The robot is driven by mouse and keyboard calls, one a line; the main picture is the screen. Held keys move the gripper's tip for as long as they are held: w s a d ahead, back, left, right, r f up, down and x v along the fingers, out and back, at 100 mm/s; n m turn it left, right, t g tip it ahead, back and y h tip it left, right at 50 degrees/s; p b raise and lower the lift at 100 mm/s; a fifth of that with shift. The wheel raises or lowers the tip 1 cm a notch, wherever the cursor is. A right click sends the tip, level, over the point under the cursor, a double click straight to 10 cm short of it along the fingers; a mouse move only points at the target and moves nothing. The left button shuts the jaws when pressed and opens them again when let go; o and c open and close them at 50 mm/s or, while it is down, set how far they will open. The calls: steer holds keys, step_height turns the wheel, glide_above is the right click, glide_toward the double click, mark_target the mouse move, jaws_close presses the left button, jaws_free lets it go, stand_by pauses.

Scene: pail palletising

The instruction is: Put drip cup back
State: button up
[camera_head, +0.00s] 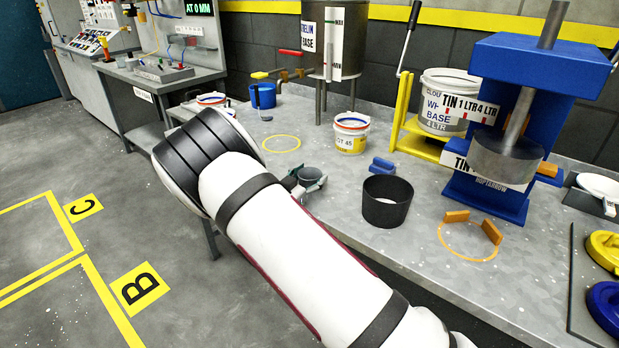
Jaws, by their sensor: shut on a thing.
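A small grey cup (310,174), which looks like the drip cup, is at the end of my arm above the bench. My gripper (308,183) is shut on it, with grey-green finger parts showing beside the cup. My own arm hides much of the gripper. The cup looks roughly upright. I cannot tell whether its base touches the bench. The tank (336,45) with its tap (284,75) stands behind. A blue cup (263,95) is at the left of the tap.
A yellow ring (281,143) is marked on the bench (330,225). A small white pail (351,133), a blue block (382,165) and a black open cylinder (387,201) stand near the cup. A blue press (520,110) and a large tin (443,100) stand at right.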

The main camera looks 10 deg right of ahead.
steer(key=shift+f, duration=0.1)
steer(key=shift+f, duration=0.15)
steer(key=o, duration=1.2)
